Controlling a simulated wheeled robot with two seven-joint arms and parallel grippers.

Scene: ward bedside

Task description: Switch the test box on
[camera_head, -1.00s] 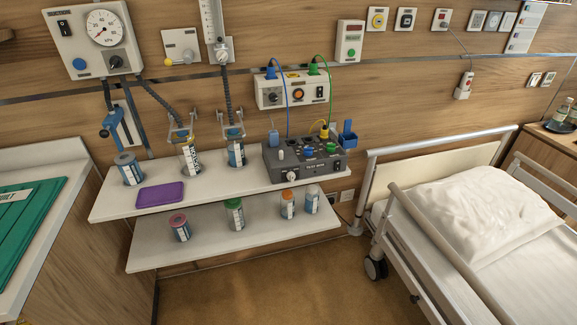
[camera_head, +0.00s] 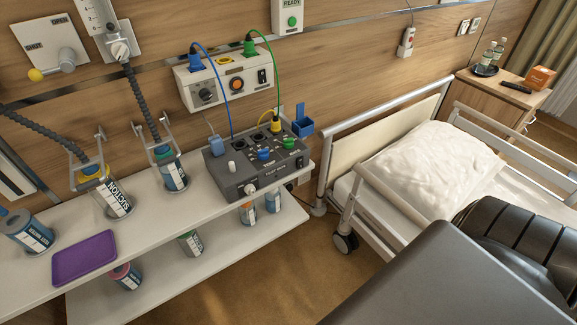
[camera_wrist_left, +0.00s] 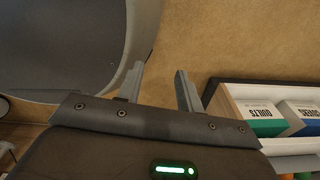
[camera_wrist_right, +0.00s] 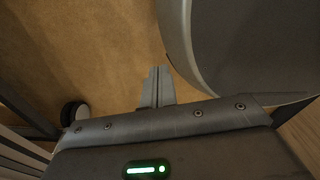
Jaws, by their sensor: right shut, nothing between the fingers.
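The test box (camera_head: 217,190) is a dark grey case on the upper white shelf (camera_head: 165,240), near its right end. Its top carries a white knob-like part, several sockets, and blue, green and yellow plugs. A pale round knob (camera_head: 250,188) sits on its front face. Blue and green leads run from the box area up to a white wall panel (camera_head: 187,90). My left gripper (camera_wrist_left: 158,85) is open and empty in the left wrist view, above the floor. My right gripper (camera_wrist_right: 158,82) is shut and empty in the right wrist view, over the floor. Neither gripper shows in the head view.
A purple tray (camera_head: 84,258) and suction jars (camera_head: 113,200) stand left of the box. A blue holder (camera_head: 302,122) is behind it on the right. The bed (camera_head: 352,190) stands to the right. A dark arm part of mine (camera_head: 420,270) fills the lower right.

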